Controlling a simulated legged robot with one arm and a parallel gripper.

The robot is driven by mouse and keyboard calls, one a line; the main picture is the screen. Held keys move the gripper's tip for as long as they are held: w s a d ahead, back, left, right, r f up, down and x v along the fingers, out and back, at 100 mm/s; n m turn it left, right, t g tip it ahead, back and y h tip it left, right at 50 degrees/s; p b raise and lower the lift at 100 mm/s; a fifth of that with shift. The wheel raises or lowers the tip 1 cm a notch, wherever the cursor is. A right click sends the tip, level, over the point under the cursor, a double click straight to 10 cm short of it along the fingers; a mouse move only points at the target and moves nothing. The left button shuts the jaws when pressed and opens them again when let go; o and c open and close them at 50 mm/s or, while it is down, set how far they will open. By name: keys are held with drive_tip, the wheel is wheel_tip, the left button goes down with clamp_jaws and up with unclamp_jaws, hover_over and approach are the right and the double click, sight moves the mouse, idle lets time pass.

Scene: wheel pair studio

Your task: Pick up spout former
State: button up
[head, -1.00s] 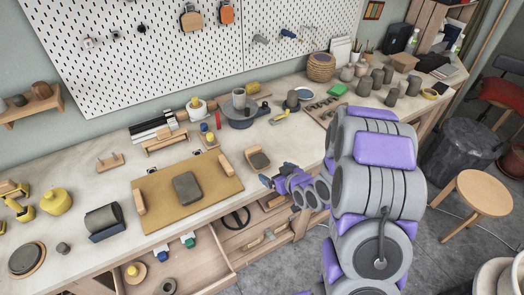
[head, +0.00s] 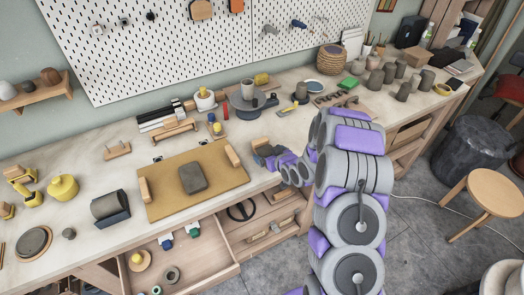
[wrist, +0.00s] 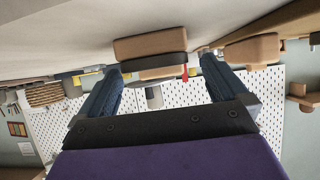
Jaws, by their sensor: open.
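No thing is labelled as the spout former, and I cannot tell for sure which one it is. The nearest candidate is a small wooden piece with a dark grey part (head: 260,143), on the bench just right of the clay board. In the wrist view this wooden block with its dark band (wrist: 150,45) lies between and beyond my fingertips. My gripper (head: 267,154) is at the piece in the head view and partly hides it. In the wrist view my gripper (wrist: 160,68) has its two dark blue fingers wide apart, with nothing held.
A tan board (head: 164,208) with a grey clay slab (head: 193,178) lies to the left, its wooden end bar (head: 232,155) close by. A banding wheel (head: 246,108) stands behind. Open drawers (head: 185,266) jut out below the bench's front edge.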

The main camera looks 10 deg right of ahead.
sight(265, 150)
drive_tip(key=shift+w+d+f, duration=0.15)
drive_tip(key=shift+w+d, duration=0.05)
drive_tip(key=shift+w, duration=0.1)
drive_tip(key=b+x, duration=0.1)
drive_tip(key=x, duration=0.3)
drive_tip(key=shift+w+a, duration=0.1)
drive_tip(key=shift+w, duration=0.1)
drive_tip(key=shift+w+a, duration=0.1)
drive_tip(key=shift+a, duration=0.2)
drive_tip(key=shift+d, duration=0.45)
drive_tip(key=c, duration=0.6)
drive_tip(key=shift+a, duration=0.3)
drive_tip(key=c, duration=0.7)
drive_tip(key=shift+c, duration=1)
